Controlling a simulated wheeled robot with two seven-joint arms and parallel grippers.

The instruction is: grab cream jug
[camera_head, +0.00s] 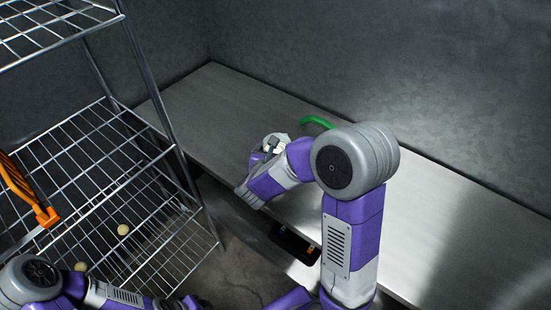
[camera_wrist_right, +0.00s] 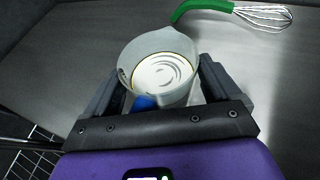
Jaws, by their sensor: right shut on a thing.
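The cream jug (camera_wrist_right: 160,72) is a pale jug with white cream inside. In the right wrist view it stands between the two fingers of my right gripper (camera_wrist_right: 155,92), which is shut on it. In the head view my right gripper (camera_head: 262,160) is over the metal counter, and the jug is mostly hidden by the gripper and arm. I cannot tell whether the jug touches the counter. My left arm comes in at the lower left of the head view, but its gripper fingers do not show.
A whisk with a green handle (camera_wrist_right: 205,7) lies on the counter (camera_head: 240,95) behind the jug; its handle also shows in the head view (camera_head: 317,121). A wire shelf rack (camera_head: 105,180) stands at the left, with an orange-handled object (camera_head: 46,217) and small pale balls (camera_head: 123,230).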

